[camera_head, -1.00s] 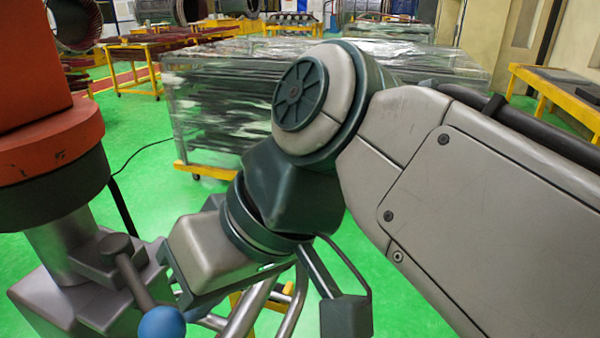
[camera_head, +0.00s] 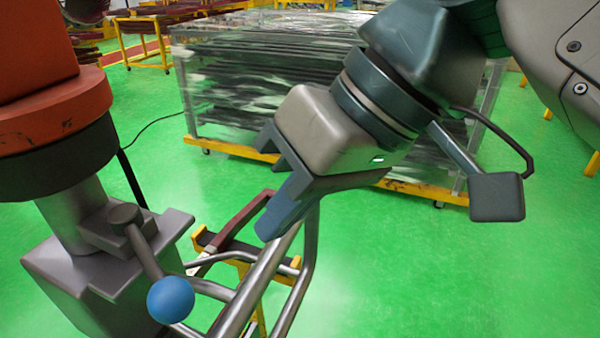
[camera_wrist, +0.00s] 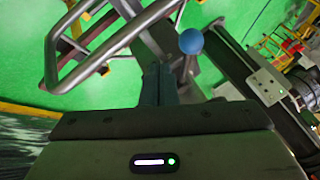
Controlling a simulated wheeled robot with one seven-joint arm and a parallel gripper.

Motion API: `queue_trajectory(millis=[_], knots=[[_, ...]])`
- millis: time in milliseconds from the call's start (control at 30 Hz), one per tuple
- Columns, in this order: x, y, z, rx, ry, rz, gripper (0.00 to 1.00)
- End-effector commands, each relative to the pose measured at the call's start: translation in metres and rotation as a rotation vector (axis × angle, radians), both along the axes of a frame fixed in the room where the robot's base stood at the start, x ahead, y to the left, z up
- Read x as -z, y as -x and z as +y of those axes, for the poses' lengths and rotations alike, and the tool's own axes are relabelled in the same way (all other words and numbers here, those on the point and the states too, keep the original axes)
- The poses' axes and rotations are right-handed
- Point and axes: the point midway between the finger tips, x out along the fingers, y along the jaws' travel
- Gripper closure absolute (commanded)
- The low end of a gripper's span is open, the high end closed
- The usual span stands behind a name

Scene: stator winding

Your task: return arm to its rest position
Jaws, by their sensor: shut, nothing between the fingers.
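My gripper (camera_head: 270,230) is in the middle of the head view, pointing down and to the left, above the metal tube frame. Its blue-grey fingers are together with nothing between them. In the wrist view my gripper (camera_wrist: 159,68) shows as two fingers side by side, close together. My arm comes in from the upper right of the head view. The fingertips appear apart from the blue ball-ended lever (camera_head: 171,299), which is to their lower left.
An orange and dark machine column (camera_head: 55,110) stands at the left. Bent metal tubes (camera_head: 262,280) run below my gripper. A wrapped stack (camera_head: 260,95) on a yellow wheeled base stands behind. Green floor (camera_head: 440,280) is clear at the lower right.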

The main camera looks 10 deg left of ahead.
Motion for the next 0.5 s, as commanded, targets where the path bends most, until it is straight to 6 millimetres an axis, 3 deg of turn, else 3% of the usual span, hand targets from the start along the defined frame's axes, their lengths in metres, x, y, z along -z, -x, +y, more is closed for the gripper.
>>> queue_trajectory(millis=[133,367,500], knots=[[-0.022,-0.002,-0.014,-0.002,0.0,-0.001,1.0],[-0.035,-0.002,-0.023,0.0,0.001,0.0,1.0],[0.004,-0.037,-0.036,0.17,0.054,0.017,1.0]])
